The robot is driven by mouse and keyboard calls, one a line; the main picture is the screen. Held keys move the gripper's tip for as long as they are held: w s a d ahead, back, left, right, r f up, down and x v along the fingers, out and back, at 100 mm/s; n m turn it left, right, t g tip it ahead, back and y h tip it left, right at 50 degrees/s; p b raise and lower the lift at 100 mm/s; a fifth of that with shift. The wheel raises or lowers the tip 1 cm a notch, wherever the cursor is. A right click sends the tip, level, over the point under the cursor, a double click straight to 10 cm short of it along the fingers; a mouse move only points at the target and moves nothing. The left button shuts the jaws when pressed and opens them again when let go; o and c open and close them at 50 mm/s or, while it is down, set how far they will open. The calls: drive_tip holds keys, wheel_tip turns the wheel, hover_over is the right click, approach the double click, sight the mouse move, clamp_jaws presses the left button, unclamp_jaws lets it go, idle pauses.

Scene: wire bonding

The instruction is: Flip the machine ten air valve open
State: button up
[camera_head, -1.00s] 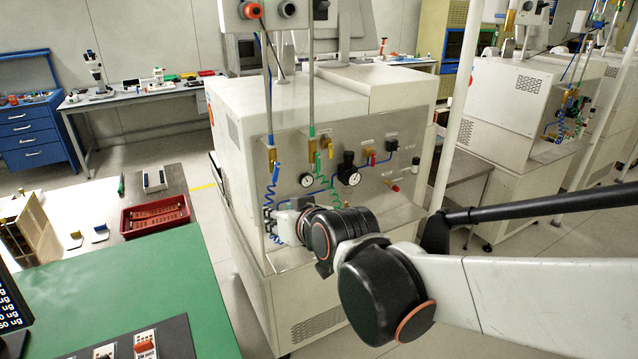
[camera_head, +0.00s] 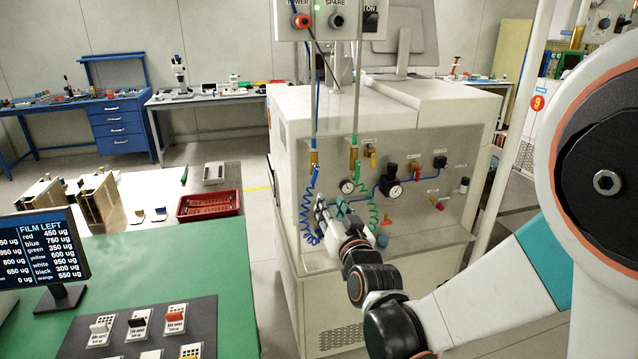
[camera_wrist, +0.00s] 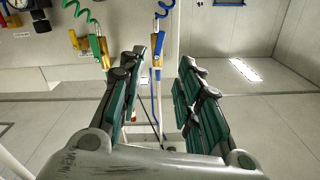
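The nearest machine (camera_head: 440,110) is a cream cabinet with a grey front panel (camera_head: 424,228); no number on it is readable. The panel bears a red-handled valve (camera_head: 416,173), a red knob (camera_head: 437,203), a yellow-handled fitting (camera_head: 373,158) and brass fittings with blue and green coiled hoses. Which one is the air valve I cannot tell. My gripper (camera_head: 320,207) is in front of the panel's lower left, by the blue coil (camera_head: 308,208). In the wrist view, my gripper (camera_wrist: 160,65) is open and empty; a blue-handled brass fitting (camera_wrist: 157,66) shows beyond its fingers.
Dial gauges (camera_head: 394,191) stick out from the panel. A ledge (camera_head: 420,246) runs below it. A green table (camera_head: 180,262) with a monitor (camera_head: 42,250) and a red tray (camera_head: 208,205) stand at the left. A pole (camera_head: 497,150) rises right of the machine. Floor shows between table and machine.

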sight(315, 179)
drive_tip(key=b+x, duration=0.2)
drive_tip(key=x, duration=1.1)
drive_tip(key=shift+w+a+b, duration=0.1)
drive_tip(key=shift+w+b, duration=0.25)
drive_tip(key=shift+b, duration=0.05)
drive_tip(key=shift+c, duration=0.3)
clamp_jaws()
